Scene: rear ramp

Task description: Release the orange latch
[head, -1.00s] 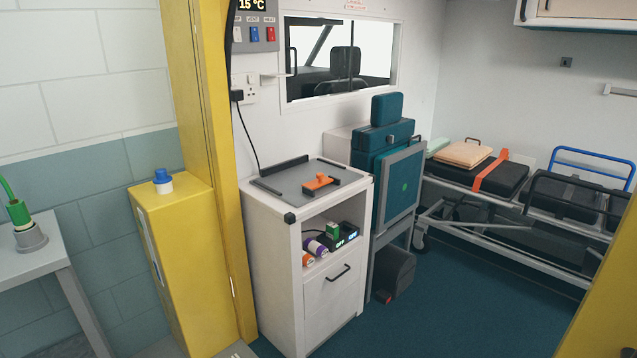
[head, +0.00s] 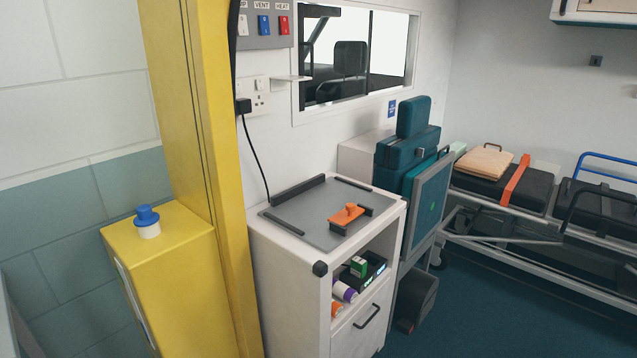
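The orange latch (head: 347,216) sits on the grey top plate (head: 296,222) of a white cabinet (head: 284,278), near the plate's right side. A raised orange knob stands on its flat orange base, and a short dark piece lies beside it. Dark rails border parts of the plate. Neither of my grippers shows in the head view.
A yellow post (head: 206,150) and a yellow box (head: 165,275) with a blue-capped white container (head: 147,221) stand left of the cabinet. A black cable (head: 254,160) hangs behind it. A teal seat (head: 425,195) stands to its right, then a stretcher (head: 505,200).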

